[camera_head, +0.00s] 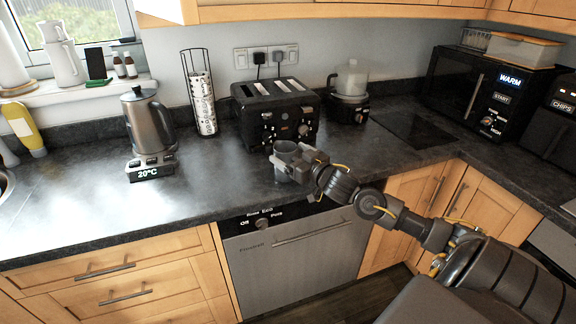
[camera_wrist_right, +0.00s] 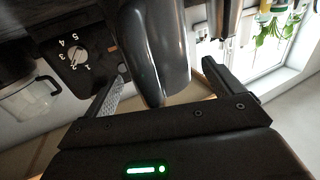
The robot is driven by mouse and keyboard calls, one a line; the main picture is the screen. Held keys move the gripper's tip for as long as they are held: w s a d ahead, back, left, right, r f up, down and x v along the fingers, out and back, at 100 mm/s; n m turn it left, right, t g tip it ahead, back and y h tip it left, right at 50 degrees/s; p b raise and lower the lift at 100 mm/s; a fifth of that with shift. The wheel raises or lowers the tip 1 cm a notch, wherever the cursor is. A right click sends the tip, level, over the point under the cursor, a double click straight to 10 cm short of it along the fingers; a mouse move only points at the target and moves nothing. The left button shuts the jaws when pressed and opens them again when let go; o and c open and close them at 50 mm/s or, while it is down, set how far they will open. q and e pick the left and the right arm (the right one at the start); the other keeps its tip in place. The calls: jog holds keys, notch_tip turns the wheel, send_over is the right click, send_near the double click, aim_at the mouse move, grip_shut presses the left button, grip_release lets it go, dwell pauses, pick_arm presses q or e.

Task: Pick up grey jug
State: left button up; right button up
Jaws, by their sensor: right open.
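The grey jug (camera_head: 284,151) stands on the dark worktop near its front edge, in front of the toaster, partly hidden by my right gripper (camera_head: 300,165). In the right wrist view, the smooth dark grey jug (camera_wrist_right: 152,40) rises between the two fingers of the right gripper (camera_wrist_right: 164,68). The fingers are spread, with a gap visible on both sides of the jug. Much of the jug's lower part is hidden in the head view. My left gripper is not in view.
A black toaster (camera_head: 275,108) stands close behind the jug. A steel kettle (camera_head: 148,122) on a base is to the left, and a blender (camera_head: 349,90) is behind right. A microwave (camera_head: 480,95) fills the right corner. The worktop between kettle and jug is clear.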

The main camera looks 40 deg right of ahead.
jog(key=c, duration=1.2)
